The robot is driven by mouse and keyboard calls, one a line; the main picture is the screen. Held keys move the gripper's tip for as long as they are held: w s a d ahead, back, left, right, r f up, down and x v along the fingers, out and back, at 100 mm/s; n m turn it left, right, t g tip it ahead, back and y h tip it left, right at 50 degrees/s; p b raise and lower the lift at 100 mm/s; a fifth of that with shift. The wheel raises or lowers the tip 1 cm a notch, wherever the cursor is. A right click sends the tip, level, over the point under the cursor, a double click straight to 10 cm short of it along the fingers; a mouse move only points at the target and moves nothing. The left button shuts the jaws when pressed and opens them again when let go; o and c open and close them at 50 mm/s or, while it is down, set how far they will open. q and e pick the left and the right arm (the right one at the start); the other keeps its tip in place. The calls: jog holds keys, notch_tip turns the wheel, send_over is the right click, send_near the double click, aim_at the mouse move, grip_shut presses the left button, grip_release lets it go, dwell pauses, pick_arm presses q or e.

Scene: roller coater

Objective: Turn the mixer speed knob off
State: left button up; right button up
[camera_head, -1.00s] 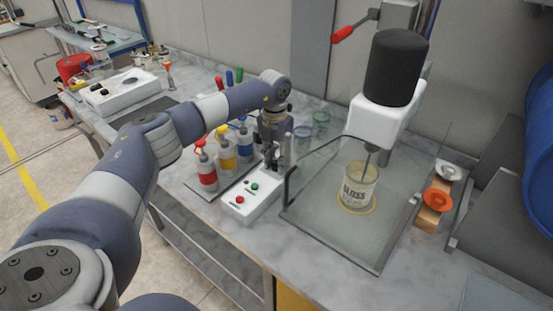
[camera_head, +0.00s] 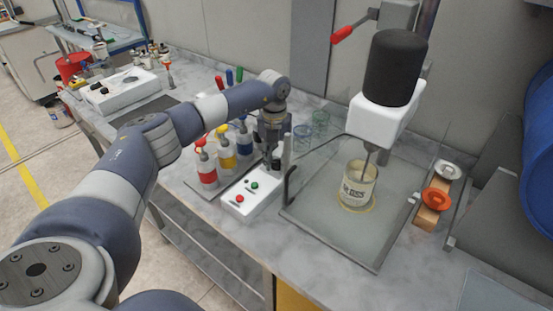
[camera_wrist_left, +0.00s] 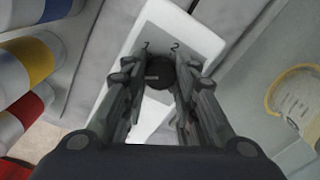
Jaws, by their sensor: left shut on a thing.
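The mixer control box (camera_head: 250,200) is a small white box on the bench with a red button and a green button on top. Its black speed knob (camera_wrist_left: 160,73) sits near the numbers 1 and 2 in the left wrist view. My left gripper (camera_wrist_left: 160,85) comes down from above with its two fingers on either side of the knob, shut on it. In the head view the left gripper (camera_head: 272,160) is over the box's far end and hides most of the knob. My right gripper is not in view.
Pump bottles with red, yellow and blue bands (camera_head: 227,155) stand close left of the gripper. A clear guard with a dark frame (camera_head: 330,238) surrounds the can on the right. An orange dish (camera_head: 436,198) sits farther right.

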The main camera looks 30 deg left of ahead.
aim_at(275, 162)
pick_arm(q)
jog(key=shift+r, duration=0.1)
jog(key=o, duration=1.1)
jog(key=r, duration=1.2)
jog(key=shift+a, duration=0.2)
